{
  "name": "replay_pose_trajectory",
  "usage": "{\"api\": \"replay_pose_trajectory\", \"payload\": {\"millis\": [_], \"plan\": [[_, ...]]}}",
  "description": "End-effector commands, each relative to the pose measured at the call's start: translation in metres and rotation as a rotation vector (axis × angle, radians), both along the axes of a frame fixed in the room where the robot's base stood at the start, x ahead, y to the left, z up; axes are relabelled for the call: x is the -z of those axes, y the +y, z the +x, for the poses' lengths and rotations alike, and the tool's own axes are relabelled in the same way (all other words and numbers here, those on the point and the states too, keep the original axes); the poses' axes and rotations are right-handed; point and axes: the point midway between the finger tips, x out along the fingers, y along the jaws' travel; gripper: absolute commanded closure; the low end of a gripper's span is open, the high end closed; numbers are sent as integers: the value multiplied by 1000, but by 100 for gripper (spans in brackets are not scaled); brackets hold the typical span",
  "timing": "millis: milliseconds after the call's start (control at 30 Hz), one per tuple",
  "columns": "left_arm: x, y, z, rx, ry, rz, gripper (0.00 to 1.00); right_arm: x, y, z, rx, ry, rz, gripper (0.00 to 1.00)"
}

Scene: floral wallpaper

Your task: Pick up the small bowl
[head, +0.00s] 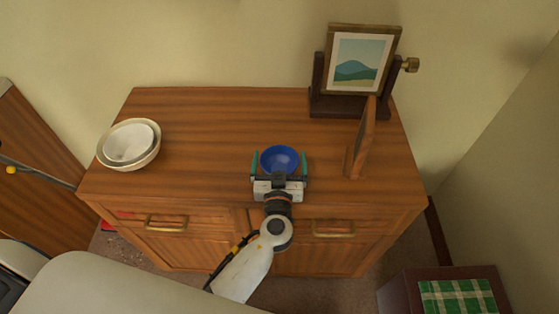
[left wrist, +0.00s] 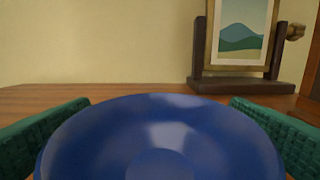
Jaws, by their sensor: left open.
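The small blue bowl (head: 281,159) sits near the front middle of the wooden cabinet top. It fills the lower part of the left wrist view (left wrist: 160,140). My left gripper (head: 281,162) is open, with one green-padded finger on each side of the bowl. The same fingers flank the bowl at the left and right edges of the left wrist view. I cannot tell whether either finger touches it. My right gripper is not in view.
A stack of pale bowls (head: 128,144) stands at the cabinet's left end. A framed picture on a dark stand (head: 357,72) stands at the back right, with an upright wooden piece (head: 362,140) in front of it. The cabinet top (head: 205,130) is clear left of the blue bowl.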

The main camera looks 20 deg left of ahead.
Motion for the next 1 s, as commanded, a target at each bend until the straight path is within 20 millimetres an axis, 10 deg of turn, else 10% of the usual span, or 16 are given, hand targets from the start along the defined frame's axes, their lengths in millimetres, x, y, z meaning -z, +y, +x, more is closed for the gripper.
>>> {"api": "replay_pose_trajectory", "payload": {"millis": [233,433,733,1000], "plan": [[1,1,2,0,0,0,2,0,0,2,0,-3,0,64],[1,1,1,0,0,1,34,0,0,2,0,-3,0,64],[-7,0,1,-1,-2,-2,35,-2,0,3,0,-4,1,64],[-58,0,1,-1,-5,-5,35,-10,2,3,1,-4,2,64]]}}
